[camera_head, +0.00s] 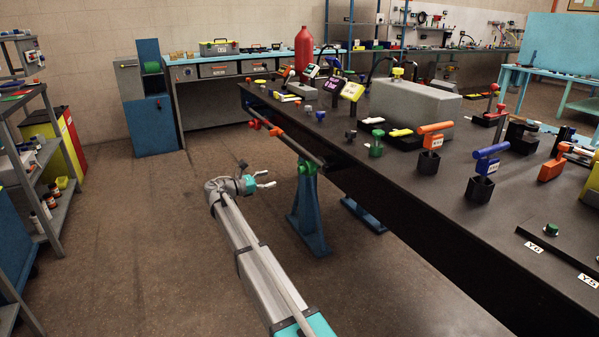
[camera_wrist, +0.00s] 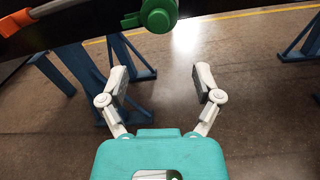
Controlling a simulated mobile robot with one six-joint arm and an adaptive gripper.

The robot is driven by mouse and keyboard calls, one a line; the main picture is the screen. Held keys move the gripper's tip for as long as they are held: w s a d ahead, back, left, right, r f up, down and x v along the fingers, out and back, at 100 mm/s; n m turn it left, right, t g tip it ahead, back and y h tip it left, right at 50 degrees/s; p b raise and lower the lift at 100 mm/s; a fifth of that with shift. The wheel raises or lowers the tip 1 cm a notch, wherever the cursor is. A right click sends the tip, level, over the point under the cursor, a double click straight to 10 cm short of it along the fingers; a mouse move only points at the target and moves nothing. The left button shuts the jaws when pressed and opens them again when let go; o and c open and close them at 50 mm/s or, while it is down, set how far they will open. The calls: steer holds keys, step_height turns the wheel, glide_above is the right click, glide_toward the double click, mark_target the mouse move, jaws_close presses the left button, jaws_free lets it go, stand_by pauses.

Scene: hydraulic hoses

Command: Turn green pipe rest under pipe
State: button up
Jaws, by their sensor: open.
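The green pipe rest (camera_head: 307,168) is at the near end of a dark pipe (camera_head: 296,143) along the black table's left edge, above a blue table leg. In the wrist view the green rest (camera_wrist: 158,14) is at the top centre, partly cut off by the frame, with a small green handle-like part sticking out to its left. My gripper (camera_head: 267,180) is to the left of the rest in the head view, over open floor. In the wrist view my gripper (camera_wrist: 161,78) has its fingers wide apart with nothing between them. The rest lies beyond the fingertips, apart from them.
The black table (camera_head: 450,215) carries several coloured handles and a grey block (camera_head: 415,105). Blue table legs (camera_head: 308,215) stand below its edge. Orange-red parts (camera_head: 276,132) sit along the pipe further back. The floor left of the table is clear.

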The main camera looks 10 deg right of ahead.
mark_target(299, 171)
steer(key=x, duration=1.3)
steer(key=shift+d, duration=0.2)
